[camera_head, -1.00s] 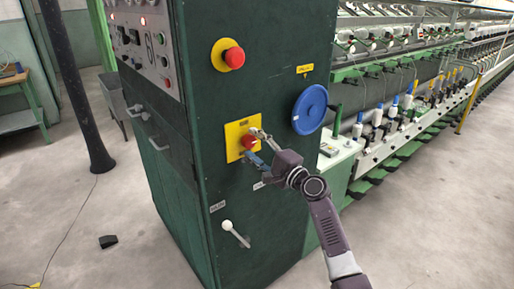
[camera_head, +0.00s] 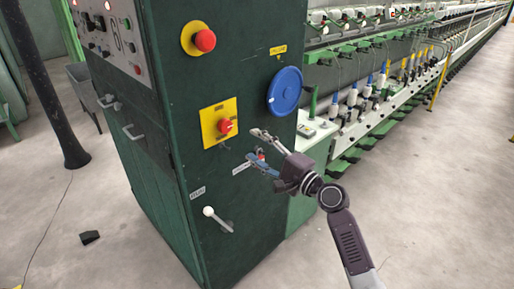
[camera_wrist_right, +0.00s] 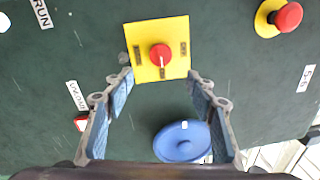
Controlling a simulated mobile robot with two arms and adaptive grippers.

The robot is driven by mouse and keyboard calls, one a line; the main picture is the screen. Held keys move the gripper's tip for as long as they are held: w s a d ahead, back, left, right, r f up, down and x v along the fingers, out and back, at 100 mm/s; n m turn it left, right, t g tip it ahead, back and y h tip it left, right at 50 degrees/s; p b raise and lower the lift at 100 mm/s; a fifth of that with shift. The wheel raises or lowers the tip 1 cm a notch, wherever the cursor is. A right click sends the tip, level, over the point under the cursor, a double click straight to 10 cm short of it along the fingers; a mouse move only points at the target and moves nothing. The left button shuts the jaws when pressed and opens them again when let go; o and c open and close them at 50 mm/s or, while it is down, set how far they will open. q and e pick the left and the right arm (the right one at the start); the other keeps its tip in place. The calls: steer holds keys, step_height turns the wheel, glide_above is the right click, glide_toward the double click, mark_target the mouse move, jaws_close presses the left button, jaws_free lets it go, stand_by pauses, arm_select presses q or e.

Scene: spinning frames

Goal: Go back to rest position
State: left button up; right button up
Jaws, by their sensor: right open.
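My right gripper (camera_head: 258,146) is open and empty in front of the green cabinet (camera_head: 238,70), to the lower right of a red rotary knob (camera_head: 225,126) on a yellow plate (camera_head: 208,134). In the right wrist view, its spread blue-padded fingers (camera_wrist_right: 158,95) point toward the cabinet face, with the red knob (camera_wrist_right: 160,56) beyond the tips and nothing between them. My left gripper is not in view.
The cabinet also carries a red mushroom button (camera_head: 205,40), a blue disc (camera_head: 285,91) and a white-knobbed lever (camera_head: 209,212). A long spinning frame (camera_head: 390,95) runs back on the right. A black post (camera_head: 42,90) stands left. The floor at right is clear.

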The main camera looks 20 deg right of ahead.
steer(key=shift+f, duration=0.1)
step_height(320, 180, down, 23)
steer(key=s+n+g+h, duration=0.2)
steer(key=g+h, duration=0.1)
steer(key=g, duration=0.1)
steer(key=s+f+n+g+h+b, duration=0.15)
steer(key=s+f, duration=0.35)
steer(key=f, duration=0.6)
steer(key=s+f+n+g, duration=0.25)
steer(key=s+f, duration=0.35)
steer(key=f, duration=0.6)
steer(key=s+a+f+n+g+h+b, duration=0.1)
steer(key=s+f+n+g, duration=0.25)
steer(key=s+f, duration=0.95)
steer(key=s+a+f+n+g+h+b, duration=0.1)
steer(key=s+a+f+n+g, duration=0.15)
steer(key=s+f+n, duration=0.95)
steer(key=s+f+m+g, duration=0.1)
steer(key=s+m+g, duration=0.1)
steer(key=s, duration=1.8)
steer(key=shift+a+f+m+g, duration=0.15)
steer(key=shift+f+m+g, duration=0.15)
steer(key=shift+m, duration=0.15)
